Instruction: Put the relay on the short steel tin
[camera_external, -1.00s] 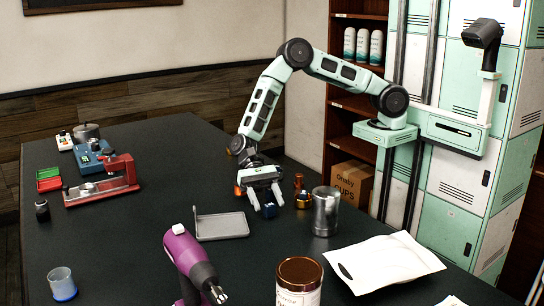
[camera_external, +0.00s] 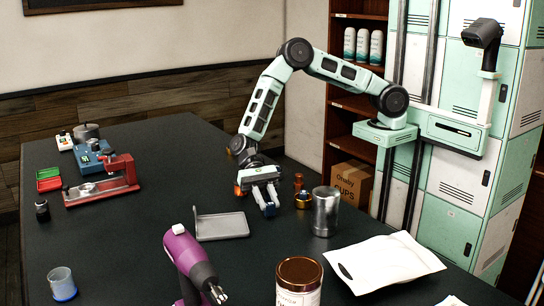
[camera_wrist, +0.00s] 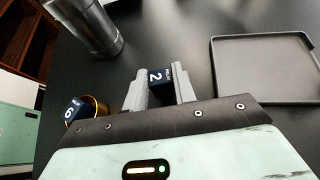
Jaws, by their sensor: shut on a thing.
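My gripper (camera_external: 266,197) points down over the dark table and is shut on a small dark blue block. In the wrist view, this block (camera_wrist: 160,85) shows a white "2" and small lettering between the fingertips (camera_wrist: 160,74); I take it for the relay. It is at table height, right of the grey tray. A short, wide grey metal tin (camera_external: 86,132) stands at the far left end of the table, well away from my gripper. A taller steel tin (camera_external: 325,211) stands right of my gripper.
A brass tin (camera_external: 303,201) with another numbered blue block (camera_wrist: 75,111) is close by my gripper. The shallow grey tray (camera_external: 222,227) is left of it. A red-based device (camera_external: 102,188), purple tool (camera_external: 190,259), copper-lidded can (camera_external: 299,275) and white pouch (camera_external: 383,263) surround free table.

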